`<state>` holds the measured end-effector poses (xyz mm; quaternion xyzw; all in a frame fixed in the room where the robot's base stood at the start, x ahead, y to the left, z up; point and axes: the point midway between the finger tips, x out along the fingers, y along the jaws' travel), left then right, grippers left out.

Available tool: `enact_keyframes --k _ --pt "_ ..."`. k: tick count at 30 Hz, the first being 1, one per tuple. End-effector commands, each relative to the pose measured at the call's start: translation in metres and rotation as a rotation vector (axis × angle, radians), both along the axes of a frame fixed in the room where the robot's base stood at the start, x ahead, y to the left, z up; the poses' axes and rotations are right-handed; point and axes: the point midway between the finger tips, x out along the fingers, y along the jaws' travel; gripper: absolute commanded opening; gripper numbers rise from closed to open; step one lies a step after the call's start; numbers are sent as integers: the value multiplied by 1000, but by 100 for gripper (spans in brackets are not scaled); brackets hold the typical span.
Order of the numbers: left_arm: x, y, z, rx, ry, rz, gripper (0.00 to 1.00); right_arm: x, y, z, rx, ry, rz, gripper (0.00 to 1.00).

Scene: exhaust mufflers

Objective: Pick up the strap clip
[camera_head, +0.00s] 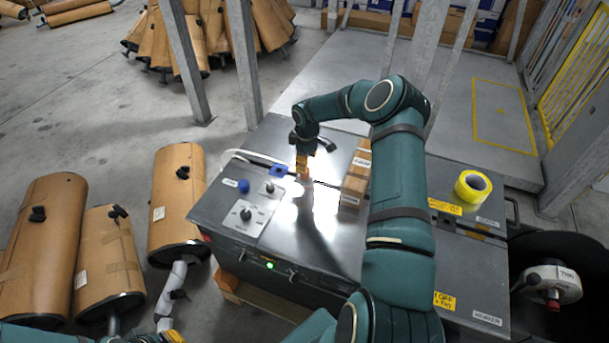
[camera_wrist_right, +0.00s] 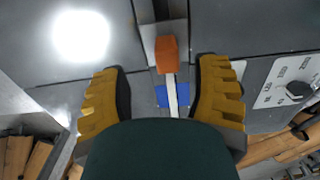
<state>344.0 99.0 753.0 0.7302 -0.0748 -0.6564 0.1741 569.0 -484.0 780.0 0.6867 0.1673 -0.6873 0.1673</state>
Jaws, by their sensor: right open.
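My right gripper (camera_head: 302,172) points down over the left part of the grey machine top. In the right wrist view my right gripper (camera_wrist_right: 162,66) has its two yellow, ridged fingers spread wide apart. An orange block (camera_wrist_right: 172,54) sits at the end of a white strap (camera_wrist_right: 172,92), between the fingertips, with clear gaps on both sides; it looks like the strap clip. In the head view the fingers largely hide it. A flat blue square (camera_wrist_right: 160,96) lies under the strap; it also shows left of the gripper in the head view (camera_head: 278,170).
A control panel (camera_head: 251,210) with knobs and a blue button is left of the gripper. Cardboard boxes (camera_head: 356,180) stand to its right. A yellow tape roll (camera_head: 472,186) lies farther right. Brown mufflers (camera_head: 178,200) stand on the floor at left.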

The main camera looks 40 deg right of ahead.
Motion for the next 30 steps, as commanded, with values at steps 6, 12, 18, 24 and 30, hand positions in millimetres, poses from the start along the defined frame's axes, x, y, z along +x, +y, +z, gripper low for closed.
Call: enact_keyframes --k 6,12,18,24,30 --pt "1 0 -4 0 -2 1 0 -2 5 -21 3 1 1 62" --pt "2 0 -10 1 -5 2 0 -2 8 -48 2 0 -1 62" --pt "2 0 -10 1 -6 2 0 -2 8 -54 0 -2 0 62" --pt "2 0 -10 1 -6 2 0 -2 8 -54 0 -1 0 50" --pt "2 0 -10 1 -6 2 0 -2 8 -54 0 -1 0 0"
